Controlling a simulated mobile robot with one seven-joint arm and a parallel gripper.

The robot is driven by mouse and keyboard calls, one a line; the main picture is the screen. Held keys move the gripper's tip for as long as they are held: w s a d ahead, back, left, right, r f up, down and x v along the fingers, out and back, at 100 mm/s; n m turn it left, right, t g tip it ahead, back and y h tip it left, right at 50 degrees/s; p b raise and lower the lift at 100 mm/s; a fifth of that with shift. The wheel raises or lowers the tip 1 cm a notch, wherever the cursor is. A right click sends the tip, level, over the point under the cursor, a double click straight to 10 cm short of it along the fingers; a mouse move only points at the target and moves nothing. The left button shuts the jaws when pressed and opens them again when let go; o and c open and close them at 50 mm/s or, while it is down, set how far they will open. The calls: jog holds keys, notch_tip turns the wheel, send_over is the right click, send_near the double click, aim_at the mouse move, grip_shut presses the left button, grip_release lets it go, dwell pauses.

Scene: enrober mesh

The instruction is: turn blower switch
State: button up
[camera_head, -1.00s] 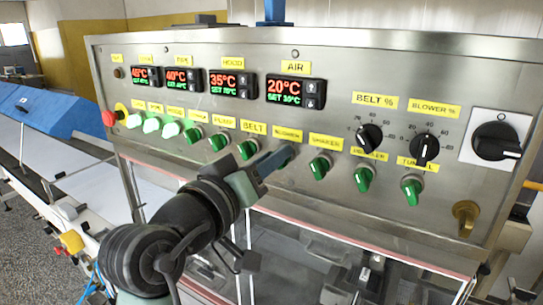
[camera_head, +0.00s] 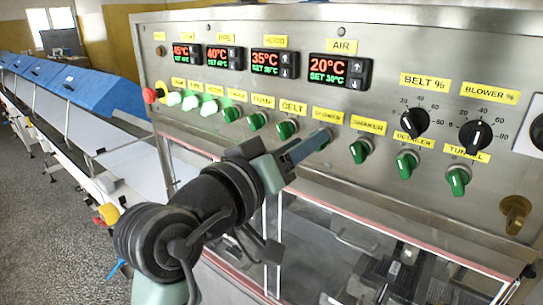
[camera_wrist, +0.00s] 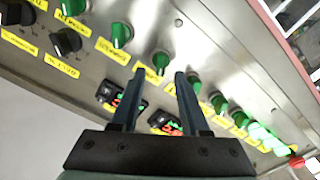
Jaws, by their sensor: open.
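The blower switch (camera_head: 327,142) is a green knob under the yellow BLOWER label (camera_head: 328,115) on the steel control panel. My gripper (camera_head: 318,138) reaches up to it from the lower left, and its fingers hide most of the knob in the head view. In the wrist view the gripper (camera_wrist: 158,72) is open, with two dark fingers apart. The blower switch (camera_wrist: 160,61) shows between their tips there. Contact between the fingers and the knob cannot be told. Which way the knob points is unclear.
Similar green knobs stand close on both sides: the belt switch (camera_head: 287,129) and the shaker switch (camera_head: 361,150). Several lit knobs and a red stop button (camera_head: 150,95) are at the left. Black dials (camera_head: 475,136) and a brass handle (camera_head: 515,212) are at the right.

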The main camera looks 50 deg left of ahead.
jog(key=b+v, duration=0.3)
jog(key=v, duration=0.7)
jog(key=shift+s, duration=0.4)
jog(key=w+d+r+m+t+h+b, duration=0.1)
jog(key=w+d+r+m+t+b, duration=0.3)
jog(key=w+d, duration=0.7)
jog(key=s+d+r+m+t+h, duration=0.1)
jog(key=s+d+r+m+t, duration=0.1)
jog(key=d, duration=0.6)
jog(key=s+d+r+m+t+h, duration=0.1)
jog(key=d+r+t, duration=0.3)
jog(key=d, duration=0.5)
notch_tip(320, 180, up, 2)
jog(key=shift+s+d+r+m+h, duration=0.15)
jog(key=shift+s+m+h, duration=0.25)
jog(key=shift+m+h, duration=0.4)
